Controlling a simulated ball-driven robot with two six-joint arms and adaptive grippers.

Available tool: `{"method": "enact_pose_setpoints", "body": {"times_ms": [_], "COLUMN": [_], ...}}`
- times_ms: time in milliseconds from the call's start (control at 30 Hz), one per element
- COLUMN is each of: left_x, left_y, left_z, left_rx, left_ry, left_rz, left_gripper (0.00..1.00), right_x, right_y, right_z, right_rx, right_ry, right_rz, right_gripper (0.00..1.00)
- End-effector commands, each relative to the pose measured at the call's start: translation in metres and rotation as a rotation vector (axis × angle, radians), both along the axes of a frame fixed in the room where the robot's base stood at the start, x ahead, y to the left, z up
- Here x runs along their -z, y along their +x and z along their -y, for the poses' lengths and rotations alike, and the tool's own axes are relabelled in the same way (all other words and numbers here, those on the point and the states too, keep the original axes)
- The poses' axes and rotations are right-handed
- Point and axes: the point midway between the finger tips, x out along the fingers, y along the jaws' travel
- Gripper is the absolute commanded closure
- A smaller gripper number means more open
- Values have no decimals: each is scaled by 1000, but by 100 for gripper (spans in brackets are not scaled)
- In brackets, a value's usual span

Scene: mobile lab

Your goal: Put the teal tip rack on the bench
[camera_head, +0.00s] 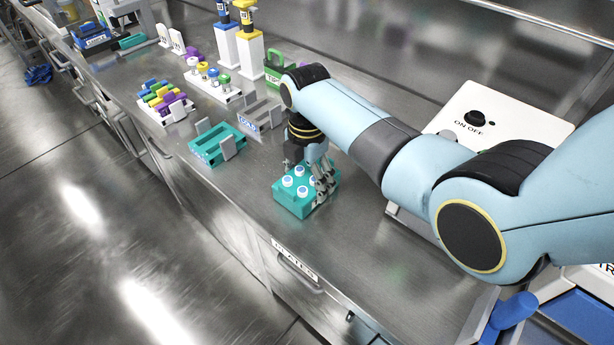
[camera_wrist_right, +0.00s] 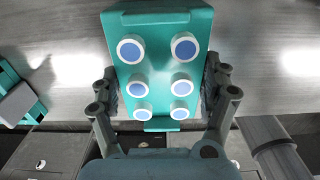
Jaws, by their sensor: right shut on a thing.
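The teal tip rack (camera_head: 293,202) is a small teal block with several white, blue-centred round tops. In the head view it is at or just above the steel bench (camera_head: 262,222), near the front edge; I cannot tell whether it touches. My right gripper (camera_head: 318,178) is shut on the rack, with a finger against its side. In the right wrist view the rack (camera_wrist_right: 158,60) fills the middle, with the right gripper's fingers (camera_wrist_right: 160,90) on both sides of it. My left gripper is not in view.
An empty teal holder (camera_head: 216,146) and a grey holder (camera_head: 262,115) stand left of the rack. Colourful blocks (camera_head: 164,100), a vial rack (camera_head: 212,80) and a green carrier (camera_head: 274,68) stand farther back. A white box with an ON OFF knob (camera_head: 490,112) stands at the right.

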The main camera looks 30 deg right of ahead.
Motion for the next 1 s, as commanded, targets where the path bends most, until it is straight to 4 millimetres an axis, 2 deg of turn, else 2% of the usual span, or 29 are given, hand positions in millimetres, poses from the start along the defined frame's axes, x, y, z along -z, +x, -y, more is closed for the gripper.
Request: {"method": "enact_pose_setpoints", "body": {"times_ms": [300, 333, 500, 833, 1000], "left_x": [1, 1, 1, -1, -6], "left_y": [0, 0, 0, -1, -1], "left_z": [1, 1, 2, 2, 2], "left_rx": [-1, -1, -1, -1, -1], "left_ry": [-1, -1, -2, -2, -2], "left_rz": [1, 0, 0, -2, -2], "left_gripper": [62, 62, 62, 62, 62], "right_x": [2, 3, 2, -3, -31], "right_y": [0, 0, 0, 0, 1], "right_z": [0, 0, 0, 0, 0], "right_rx": [0, 0, 0, 0, 0], "right_ry": [-1, -1, -1, -1, 0], "right_rz": [1, 1, 1, 1, 5], "right_gripper": [55, 19, 0, 0, 0]}}
